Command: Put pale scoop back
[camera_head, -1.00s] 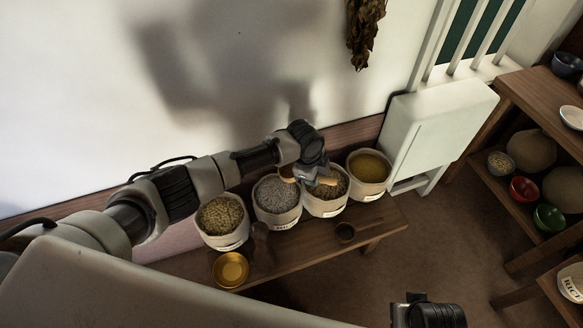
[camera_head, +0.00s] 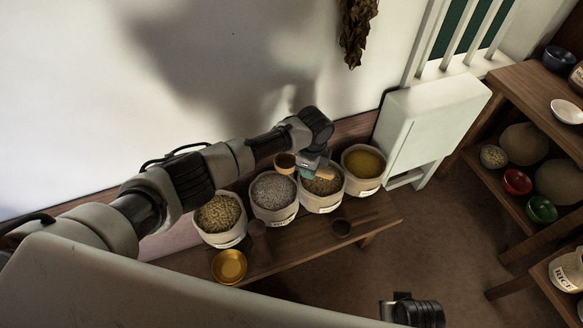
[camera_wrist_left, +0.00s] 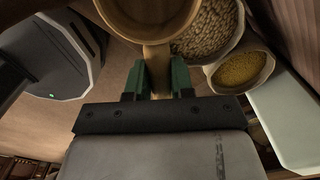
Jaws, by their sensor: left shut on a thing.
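The pale scoop (camera_head: 285,163) is in my left gripper (camera_head: 313,171), held above the row of sacks, over the gap between the grey-grain sack and the brown-grain sack. In the left wrist view the green fingertips (camera_wrist_left: 158,82) are shut on its pale handle (camera_wrist_left: 157,65), and the round cup (camera_wrist_left: 150,18) is at the top edge. Part of the handle is hidden by the gripper. My right gripper (camera_head: 414,311) shows only as a dark part at the bottom edge, and its fingers cannot be made out.
Sacks of tan grain (camera_head: 219,216), grey grain (camera_head: 273,192), brown grain (camera_head: 322,184) and yellow grain (camera_head: 364,163) stand on a wooden bench (camera_head: 300,238). Dark scoops (camera_head: 258,238) (camera_head: 342,228) and a brass bowl (camera_head: 229,266) lie in front. A white cabinet (camera_head: 430,125) and shelves stand right.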

